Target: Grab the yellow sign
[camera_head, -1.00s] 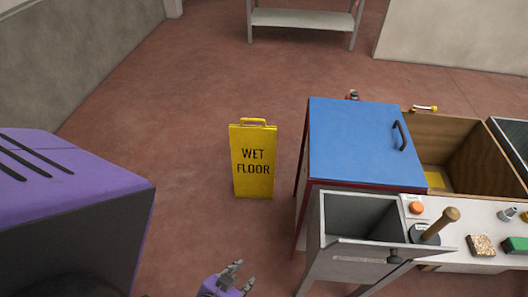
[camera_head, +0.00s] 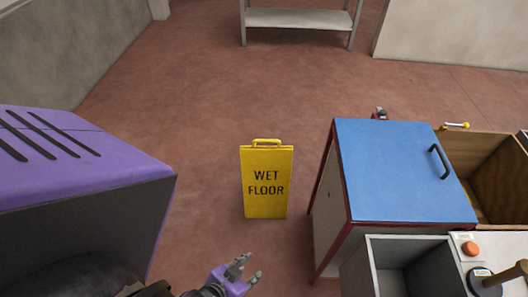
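The yellow sign (camera_head: 267,204) stands upright on the red-brown floor near the middle of the view. It reads "WET FLOOR" and has a handle (camera_head: 267,142) on its top edge. My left gripper (camera_head: 246,268) is at the bottom of the view, below the sign in the picture and apart from it. Its two fingers are spread and nothing is between them.
A purple and dark machine (camera_head: 75,165) stands on the left. A blue-topped cabinet (camera_head: 395,170) with a black handle stands to the right of the sign, with an open grey bin (camera_head: 372,270) in front of it. Floor (camera_head: 220,110) behind the sign is clear.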

